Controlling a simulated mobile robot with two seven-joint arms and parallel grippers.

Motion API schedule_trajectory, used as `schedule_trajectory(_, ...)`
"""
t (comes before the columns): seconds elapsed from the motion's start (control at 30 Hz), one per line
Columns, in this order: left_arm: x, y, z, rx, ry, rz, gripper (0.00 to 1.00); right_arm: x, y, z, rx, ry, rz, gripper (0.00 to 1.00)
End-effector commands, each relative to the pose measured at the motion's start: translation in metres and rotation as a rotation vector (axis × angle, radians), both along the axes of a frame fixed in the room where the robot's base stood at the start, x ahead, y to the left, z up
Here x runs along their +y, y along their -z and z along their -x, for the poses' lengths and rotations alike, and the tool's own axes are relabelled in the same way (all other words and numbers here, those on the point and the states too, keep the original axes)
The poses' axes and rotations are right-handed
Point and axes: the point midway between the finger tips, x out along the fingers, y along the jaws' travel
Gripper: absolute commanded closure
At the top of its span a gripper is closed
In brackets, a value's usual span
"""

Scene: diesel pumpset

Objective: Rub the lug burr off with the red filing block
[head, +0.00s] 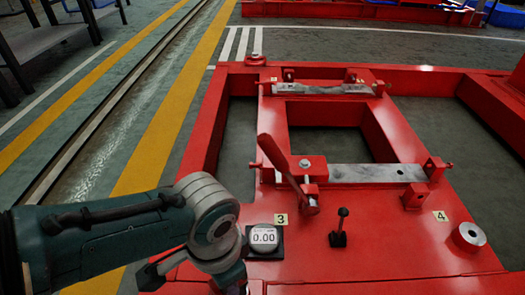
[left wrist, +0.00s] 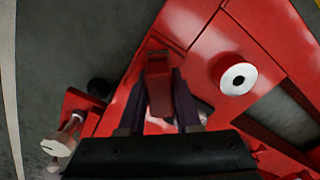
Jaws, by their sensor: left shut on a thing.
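My left gripper (left wrist: 160,92) is shut on a red block (left wrist: 158,72), which stands between its two dark fingers in the left wrist view; it looks like the filing block. In the head view my left arm comes in from the left, and the gripper is low, near the red frame's front left; its fingertips and the block cannot be made out there. Red lugs stand on the frame (head: 365,245), among them one at the right (head: 413,195). I cannot make out a burr on any of them. My right gripper is in neither view.
A red lever (head: 282,166), a black-knobbed lever (head: 340,226) and a round silver-topped boss (head: 468,236) rise from the frame. A silver-headed screw (left wrist: 60,142) shows in the left wrist view.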

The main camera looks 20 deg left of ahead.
Motion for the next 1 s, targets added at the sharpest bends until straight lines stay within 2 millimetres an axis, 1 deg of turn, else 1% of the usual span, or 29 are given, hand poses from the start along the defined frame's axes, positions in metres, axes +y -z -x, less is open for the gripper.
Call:
schedule_trajectory(0.17,0.001,0.001,0.001,0.003,-0.001,-0.003,1.0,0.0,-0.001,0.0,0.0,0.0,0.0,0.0)
schedule_trajectory(0.43,-0.01,-0.001,-0.002,0.002,0.0,-0.001,1.0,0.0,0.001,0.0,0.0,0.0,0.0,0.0)
schedule_trajectory(0.7,-0.019,0.003,-0.005,0.002,0.0,-0.001,1.0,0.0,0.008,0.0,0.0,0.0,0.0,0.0)
schedule_trajectory(1.0,-0.029,0.001,-0.007,0.001,-0.001,0.0,1.0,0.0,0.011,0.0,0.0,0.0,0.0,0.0)
